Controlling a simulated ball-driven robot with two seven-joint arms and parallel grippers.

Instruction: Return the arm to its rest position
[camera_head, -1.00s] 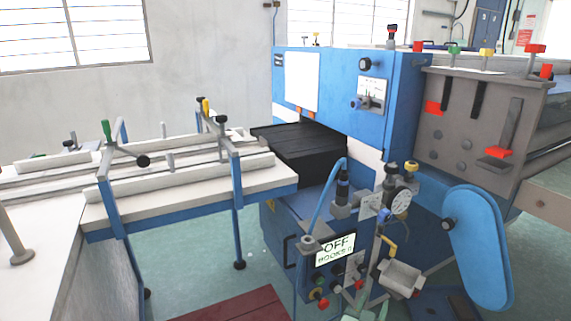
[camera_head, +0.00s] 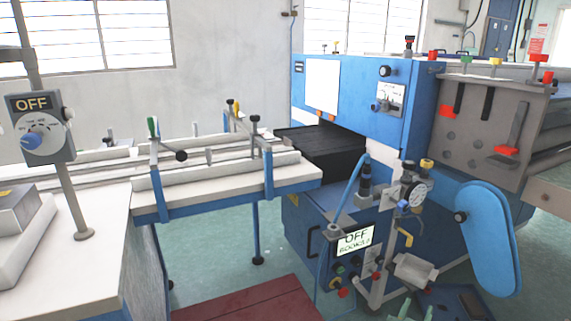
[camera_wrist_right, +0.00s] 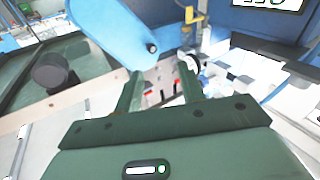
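My right gripper (camera_head: 414,312) shows at the bottom edge of the head view, only its two pale green fingertips in frame, set apart. In the right wrist view its two green fingers (camera_wrist_right: 160,84) stand apart with nothing between them. My left gripper is in neither view.
The machine's OFF display (camera_head: 355,240) and blue rounded cover (camera_head: 488,238) are near the right gripper. A white feed table (camera_head: 225,187) extends left. A control box marked OFF (camera_head: 40,128) stands on a post at left. Green floor lies between, with a dark red mat (camera_head: 250,302).

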